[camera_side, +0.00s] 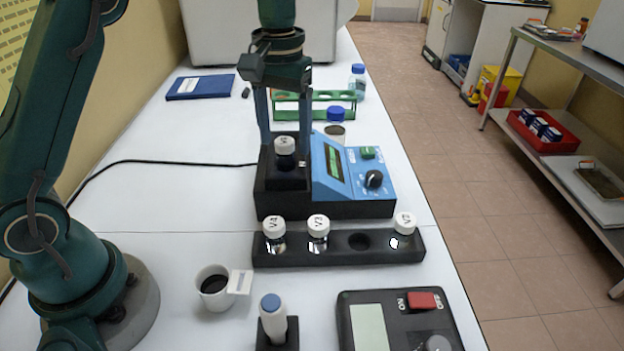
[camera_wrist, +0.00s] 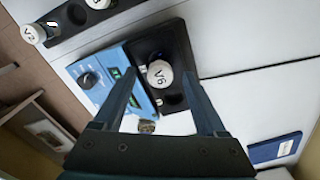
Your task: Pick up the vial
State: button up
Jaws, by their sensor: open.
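A vial with a white cap marked V6 (camera_wrist: 159,74) stands upright in the black well block of the blue instrument. It also shows in the side view (camera_side: 286,152), its lower part hidden in the block. My gripper (camera_side: 284,135) is above the block, pointing down and open, with one finger on each side of the vial's cap. In the wrist view, the fingertips (camera_wrist: 160,78) lie left and right of the cap, with gaps visible. Whether the fingertips are level with the cap is hard to tell.
A black rack (camera_side: 338,248) in front holds several white-capped vials and one empty hole. The blue instrument (camera_side: 355,175) has a screen and knob. A green rack (camera_side: 315,105) and a blue-capped jar (camera_side: 336,125) stand behind. A cup (camera_side: 214,284) stands front left.

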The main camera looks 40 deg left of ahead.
aim_at(285, 158)
jog(key=shift+f, duration=1.45)
grip_shut()
jog(key=shift+r, duration=0.1)
